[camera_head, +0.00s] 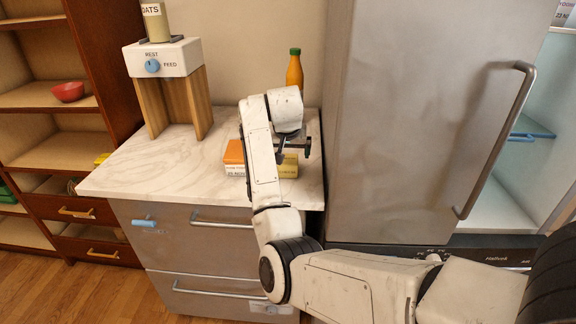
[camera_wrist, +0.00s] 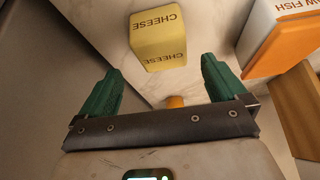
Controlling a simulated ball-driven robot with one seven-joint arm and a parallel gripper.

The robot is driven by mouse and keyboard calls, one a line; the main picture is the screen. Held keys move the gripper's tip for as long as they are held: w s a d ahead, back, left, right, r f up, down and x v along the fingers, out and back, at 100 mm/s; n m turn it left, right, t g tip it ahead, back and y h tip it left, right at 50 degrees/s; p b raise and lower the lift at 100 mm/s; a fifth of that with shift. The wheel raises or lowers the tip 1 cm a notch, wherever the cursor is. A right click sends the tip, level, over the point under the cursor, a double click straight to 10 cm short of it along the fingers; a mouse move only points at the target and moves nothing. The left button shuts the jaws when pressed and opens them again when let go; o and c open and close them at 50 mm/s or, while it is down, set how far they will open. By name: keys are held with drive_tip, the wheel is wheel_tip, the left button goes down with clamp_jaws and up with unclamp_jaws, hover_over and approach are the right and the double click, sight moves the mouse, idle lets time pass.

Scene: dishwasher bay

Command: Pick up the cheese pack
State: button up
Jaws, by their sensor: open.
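The cheese pack (camera_wrist: 158,42) is a pale yellow block with CHEESE printed on two faces. In the wrist view it lies on the marble counter, ahead of and between my gripper's two green fingers. In the head view it shows as a yellow block (camera_head: 289,166) on the counter, partly hidden behind my arm. My gripper (camera_wrist: 160,88) is open and empty, with the pack beyond its fingertips and apart from them. In the head view my gripper (camera_head: 292,150) is over the counter close to the pack, partly covered by my arm.
An orange and white fish box (camera_head: 235,158) sits left of the pack, close by. An orange bottle (camera_head: 295,70) stands behind. A wooden stand with a REST/FEED dial box (camera_head: 165,58) is at the counter's left. The steel fridge (camera_head: 420,110) borders the right. The counter's front left (camera_head: 150,180) is clear.

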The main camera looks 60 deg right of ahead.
sight(288, 159)
drive_tip(key=shift+a+x, duration=0.2)
drive_tip(key=shift+x, duration=1.4)
drive_tip(key=shift+a+x, duration=0.2)
drive_tip(key=shift+x, duration=1.4)
drive_tip(key=shift+w+f, duration=0.1)
drive_tip(key=shift+f, duration=0.05)
drive_tip(key=shift+c, duration=0.4)
drive_tip(key=shift+p, duration=0.3)
drive_tip(key=c, duration=1.2)
